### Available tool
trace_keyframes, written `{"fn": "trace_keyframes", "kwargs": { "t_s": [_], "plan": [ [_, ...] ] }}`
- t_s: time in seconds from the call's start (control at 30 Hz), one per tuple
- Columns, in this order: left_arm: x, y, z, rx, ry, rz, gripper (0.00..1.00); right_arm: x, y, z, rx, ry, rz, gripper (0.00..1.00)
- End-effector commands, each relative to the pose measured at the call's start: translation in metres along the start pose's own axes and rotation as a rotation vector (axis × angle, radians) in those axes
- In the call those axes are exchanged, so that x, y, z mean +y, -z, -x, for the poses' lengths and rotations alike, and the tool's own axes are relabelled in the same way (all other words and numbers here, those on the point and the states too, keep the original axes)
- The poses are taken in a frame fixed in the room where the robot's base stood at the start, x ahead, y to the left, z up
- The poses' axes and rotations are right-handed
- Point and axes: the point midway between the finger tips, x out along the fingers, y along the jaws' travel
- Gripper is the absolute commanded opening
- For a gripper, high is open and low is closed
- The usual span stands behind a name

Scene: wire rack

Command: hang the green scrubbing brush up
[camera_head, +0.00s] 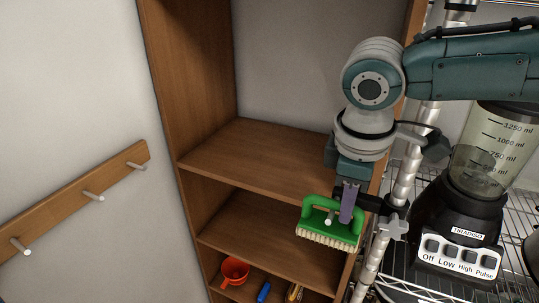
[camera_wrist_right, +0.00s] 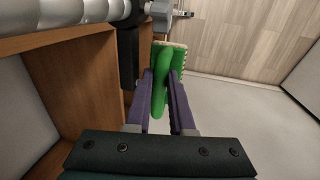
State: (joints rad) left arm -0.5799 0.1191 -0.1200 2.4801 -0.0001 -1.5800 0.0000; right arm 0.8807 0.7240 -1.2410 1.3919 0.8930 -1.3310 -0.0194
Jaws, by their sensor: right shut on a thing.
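The green scrubbing brush (camera_head: 319,218) has a looped handle and pale bristles pointing down in the head view. My right gripper (camera_head: 347,205) is shut on its handle and holds it in the air in front of the wooden shelf unit. In the right wrist view the brush (camera_wrist_right: 163,95) sits between the two purple fingers of the right gripper (camera_wrist_right: 163,108). A wooden rail with pegs (camera_head: 92,195) is on the white wall at the left, well apart from the brush. The pegs that show are bare. My left gripper is not in view.
The wooden shelf unit (camera_head: 262,158) stands behind the brush. A red cup-like thing (camera_head: 235,270) and a blue item (camera_head: 264,292) are on a low shelf. At right, a blender (camera_head: 460,220) stands on a wire rack, close to my right arm. Space before the rail is clear.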

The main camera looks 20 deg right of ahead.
Motion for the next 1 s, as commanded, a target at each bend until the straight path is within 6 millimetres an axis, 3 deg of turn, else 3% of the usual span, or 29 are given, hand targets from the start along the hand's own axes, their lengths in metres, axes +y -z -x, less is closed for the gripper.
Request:
{"fn": "trace_keyframes", "kwargs": {
  "t_s": [0.03,0.07,0.33,0.53,0.7,1.0],
  "plan": [
    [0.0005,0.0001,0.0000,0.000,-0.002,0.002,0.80,0.0001,0.0002,0.0002,0.001,0.000,0.000,0.00],
    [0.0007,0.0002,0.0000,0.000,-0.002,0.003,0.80,0.0001,0.0002,0.0002,0.001,0.000,0.000,0.23],
    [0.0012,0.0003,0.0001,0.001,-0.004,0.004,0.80,0.0001,0.0001,0.0002,0.000,0.000,0.000,0.54],
    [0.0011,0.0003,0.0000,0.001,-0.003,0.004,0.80,0.0000,-0.0001,0.0000,0.000,0.000,0.000,0.58],
    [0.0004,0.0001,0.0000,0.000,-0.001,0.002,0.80,0.0003,-0.0001,-0.0001,0.000,-0.001,0.000,0.76],
    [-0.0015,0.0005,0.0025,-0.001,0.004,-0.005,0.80,0.0021,-0.0005,0.0023,0.000,-0.005,-0.001,0.76]
  ]
}}
